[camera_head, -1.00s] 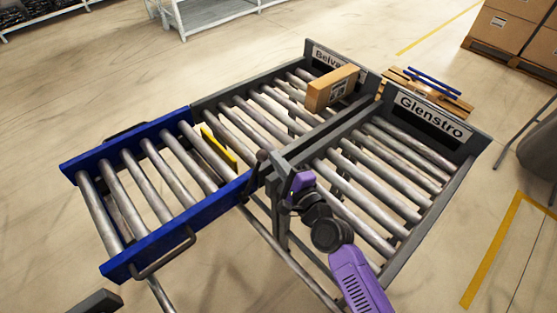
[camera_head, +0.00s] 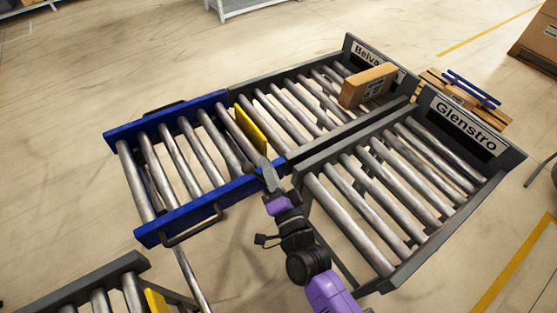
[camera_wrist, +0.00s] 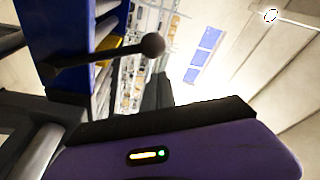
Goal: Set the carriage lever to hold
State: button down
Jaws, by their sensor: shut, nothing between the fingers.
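The carriage (camera_head: 188,216) is a blue-framed roller section lined up with the left grey lane. The lever (camera_wrist: 105,55) is a dark rod with a round ball knob at its end, on the carriage's blue side in the wrist view. In the head view I cannot make the lever out apart from my gripper. My gripper (camera_head: 267,166) is shut and empty by the carriage's near right corner. In the wrist view, its purple body and dark front sit below the lever's knob, with no clear contact. I see no hold marking.
A yellow plate (camera_head: 250,129) stands across the carriage's lane end. A cardboard box (camera_head: 367,85) lies on the left lane, signed "Belva". The "Glenstro" lane (camera_head: 404,279) is empty. Another roller lane (camera_head: 80,293) with a yellow plate is at lower left. Floor at the left is clear.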

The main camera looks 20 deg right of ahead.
jog(key=a, duration=0.1)
jog(key=n, duration=0.1)
jog(key=s+a+n, duration=0.1)
jog(key=shift+a+f, duration=0.3)
jog(key=shift+f, duration=0.1)
